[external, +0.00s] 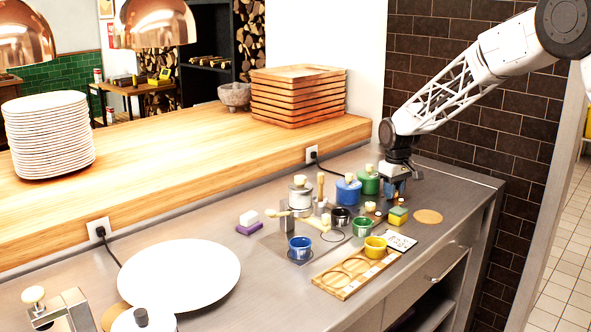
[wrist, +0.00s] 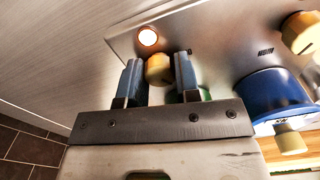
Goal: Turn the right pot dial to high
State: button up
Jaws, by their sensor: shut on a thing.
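In the wrist view, my gripper (wrist: 158,68) has its two blue-grey fingers on either side of a tan dial (wrist: 159,70) on a metal panel (wrist: 215,40). A glowing round lamp (wrist: 148,36) sits beside this dial. A second tan dial (wrist: 302,32) is farther right. The blue pot (wrist: 270,95) stands to the right of the fingers; only a sliver of green shows behind them. In the external view, my gripper (external: 394,188) is low at the right of the green pot (external: 369,182) and the blue pot (external: 347,192). It hides the gripped dial there; the dial's setting is not readable.
A green-and-yellow sponge (external: 398,216) and a cork disc (external: 428,216) lie in front of my gripper. A wooden tray (external: 342,290), a yellow bowl (external: 375,248) and a green bowl (external: 362,227) are nearer. The wooden ledge (external: 200,150) runs behind.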

jog(key=m, duration=0.6)
jog(key=shift+m, duration=0.3)
jog(key=m, duration=0.5)
jog(key=shift+m, duration=0.3)
jog(key=o, duration=0.9)
jog(key=shift+r, duration=0.15)
jog(key=shift+r, duration=3.8)
